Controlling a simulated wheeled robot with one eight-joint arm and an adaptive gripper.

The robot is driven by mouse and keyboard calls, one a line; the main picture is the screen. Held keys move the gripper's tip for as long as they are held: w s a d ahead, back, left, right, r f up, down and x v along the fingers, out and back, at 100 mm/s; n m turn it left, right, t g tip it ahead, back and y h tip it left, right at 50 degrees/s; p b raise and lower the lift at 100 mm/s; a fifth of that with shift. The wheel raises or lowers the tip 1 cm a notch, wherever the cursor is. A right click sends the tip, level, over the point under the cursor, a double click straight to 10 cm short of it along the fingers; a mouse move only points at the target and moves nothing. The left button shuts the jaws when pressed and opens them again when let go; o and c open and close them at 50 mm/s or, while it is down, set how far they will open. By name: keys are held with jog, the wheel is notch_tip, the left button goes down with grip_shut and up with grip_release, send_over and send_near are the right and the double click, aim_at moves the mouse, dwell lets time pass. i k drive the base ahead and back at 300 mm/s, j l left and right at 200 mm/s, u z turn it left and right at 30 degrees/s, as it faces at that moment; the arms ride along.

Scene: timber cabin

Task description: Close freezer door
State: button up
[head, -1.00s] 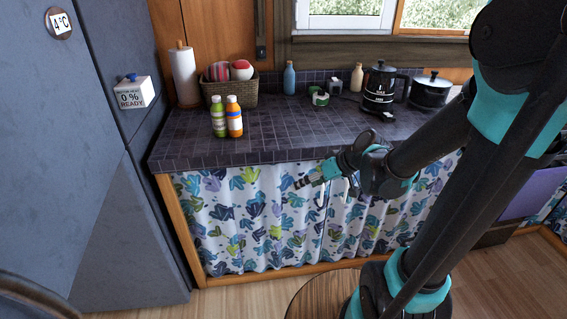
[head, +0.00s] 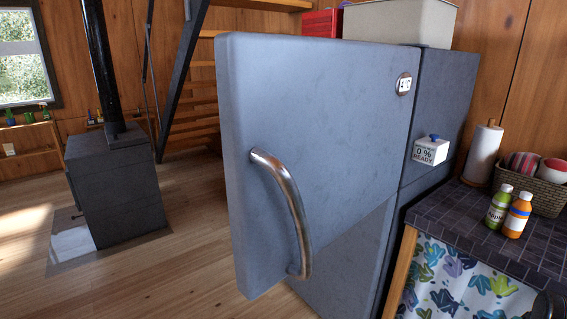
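The freezer door (head: 320,130) is a large blue-grey slab with rounded edges in the middle of the head view. It stands swung out from the grey appliance body (head: 445,100), with its outer face and thick left edge toward me. A curved metal handle (head: 290,205) is on its left part, at the free edge. The inside of the freezer is hidden behind the door. My gripper is not in view; only a dark bit of my arm shows at the bottom right corner.
A tiled counter (head: 470,225) with green and orange bottles (head: 517,214), a paper roll (head: 484,152) and a basket (head: 545,190) stands at right. A black stove (head: 115,190) stands far left. Wooden floor (head: 170,280) is clear left of the door.

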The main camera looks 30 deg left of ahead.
aim_at(314, 130)
jog(key=i+l+u, duration=0.1)
jog(key=u, duration=1.3)
